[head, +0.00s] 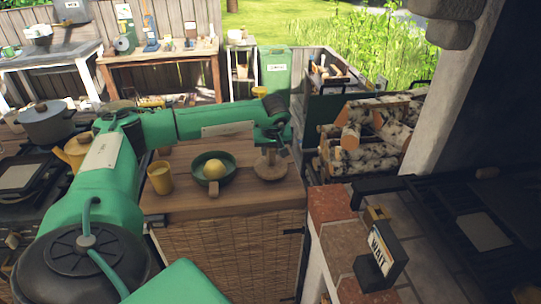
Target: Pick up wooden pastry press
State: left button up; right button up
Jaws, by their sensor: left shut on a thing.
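The wooden pastry press (270,171), a round wooden disc with an upright handle, is at the right end of the wooden counter (235,202). My left arm reaches across from the left above the counter. My left gripper (272,148) points down at the press and is shut on its handle. The wrist and fingers partly hide the top of the handle. The disc looks to be at the counter top; I cannot tell whether it is touching. My right gripper is not in view.
Left of the press are a dark green pan (202,183) with a yellow round thing in it and a yellow cup (160,178). Stacked birch logs (365,153) lie to the right. A brick ledge (334,240) with a small dark sign (381,258) is front right.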

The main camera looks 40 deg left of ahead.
pick_arm(q)
notch_tip(320, 180, up, 18)
jog(key=b, duration=0.2)
jog(key=shift+r+b, duration=0.15)
jog(key=shift+b, duration=0.2)
